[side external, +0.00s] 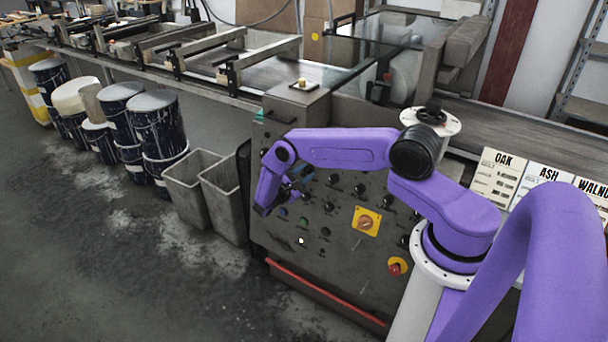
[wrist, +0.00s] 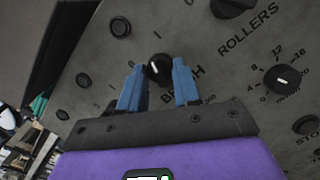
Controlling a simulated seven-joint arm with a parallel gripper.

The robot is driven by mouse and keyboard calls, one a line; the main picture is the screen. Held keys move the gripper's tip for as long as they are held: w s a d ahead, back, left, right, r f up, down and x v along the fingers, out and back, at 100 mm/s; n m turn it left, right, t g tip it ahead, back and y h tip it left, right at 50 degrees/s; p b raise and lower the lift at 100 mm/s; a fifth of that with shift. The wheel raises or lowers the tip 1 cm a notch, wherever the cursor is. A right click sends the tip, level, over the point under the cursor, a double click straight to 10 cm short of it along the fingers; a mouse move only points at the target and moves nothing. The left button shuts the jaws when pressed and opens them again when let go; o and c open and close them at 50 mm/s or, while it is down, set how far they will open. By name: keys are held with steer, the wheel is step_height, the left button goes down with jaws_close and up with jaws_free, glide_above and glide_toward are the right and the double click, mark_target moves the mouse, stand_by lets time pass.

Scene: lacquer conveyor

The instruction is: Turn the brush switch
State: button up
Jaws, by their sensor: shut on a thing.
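The brush switch (wrist: 158,67) is a small black knob on a grey control panel. The lettering beneath it is partly covered by a finger; "B" and "SH" show. A "0" and a "1" are marked around it. My gripper (wrist: 157,72) has its two blue fingers on either side of the knob and is shut on it. The knob's pointer direction is hard to make out. In the side external view, my gripper (side external: 287,194) is at the panel's left part, and the switch is hidden behind it.
The panel (side external: 335,262) carries several other black knobs close by, including one above "ROLLERS" (wrist: 232,7) and a numbered dial (wrist: 282,79). Grey bins (side external: 222,200) stand left of the panel.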

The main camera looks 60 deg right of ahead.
steer(key=shift+m, duration=0.6)
steer(key=shift+g, duration=0.4)
steer(key=o, duration=1)
steer(key=shift+o, duration=0.2)
steer(key=shift+a, duration=0.15)
steer(key=w+a, duration=0.1)
steer(key=a, duration=1.6)
steer(key=shift+w, duration=0.4)
